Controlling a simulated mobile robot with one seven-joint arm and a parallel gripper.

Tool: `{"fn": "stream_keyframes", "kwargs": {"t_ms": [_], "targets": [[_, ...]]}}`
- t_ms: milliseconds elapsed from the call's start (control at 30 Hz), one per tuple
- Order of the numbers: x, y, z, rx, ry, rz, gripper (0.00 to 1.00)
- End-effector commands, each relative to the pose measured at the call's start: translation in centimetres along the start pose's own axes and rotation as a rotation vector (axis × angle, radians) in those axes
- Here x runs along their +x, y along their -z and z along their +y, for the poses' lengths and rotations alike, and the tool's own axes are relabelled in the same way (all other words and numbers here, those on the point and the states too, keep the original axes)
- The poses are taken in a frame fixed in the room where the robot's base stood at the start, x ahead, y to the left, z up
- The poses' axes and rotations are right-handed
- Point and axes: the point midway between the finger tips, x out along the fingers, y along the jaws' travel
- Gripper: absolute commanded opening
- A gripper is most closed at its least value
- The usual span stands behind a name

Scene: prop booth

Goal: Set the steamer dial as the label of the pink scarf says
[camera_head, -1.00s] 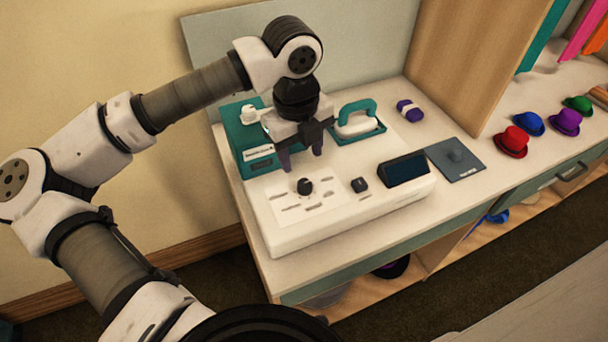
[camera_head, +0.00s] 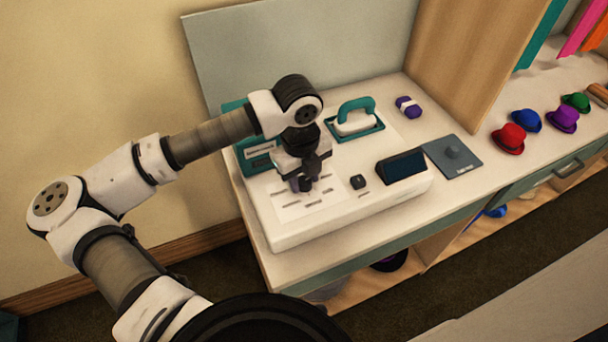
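The white steamer (camera_head: 345,215) stands on the counter, with a teal part (camera_head: 256,155) at its back left. Its top carries a pale panel with dark marks (camera_head: 320,203), too small to read. My gripper (camera_head: 303,185) points down over the panel, right where the dial sits. The gripper hides the dial, so I cannot tell whether the fingers are around it, touching it or shut on it. A pink scarf (camera_head: 583,28) hangs at the upper right, cut off by the frame edge. No label on it can be read.
A small black knob (camera_head: 358,181) and a dark screen (camera_head: 402,167) sit right of my gripper. The teal-handled steam head (camera_head: 356,116) rests behind.

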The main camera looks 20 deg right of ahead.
Motion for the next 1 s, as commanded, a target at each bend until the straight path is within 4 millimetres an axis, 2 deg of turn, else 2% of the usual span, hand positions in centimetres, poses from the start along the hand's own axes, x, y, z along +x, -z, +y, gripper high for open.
{"fn": "stream_keyframes", "kwargs": {"t_ms": [33, 200, 567, 1000], "targets": [[-0.01, 0.00, 0.00, 0.000, 0.000, 0.000, 0.27], [-0.03, 0.00, -0.01, 0.000, 0.000, 0.000, 0.06], [0.38, -0.04, 0.02, 0.063, 0.000, 0.002, 0.06], [0.76, -0.09, 0.02, 0.413, 0.000, 0.023, 0.06]]}}
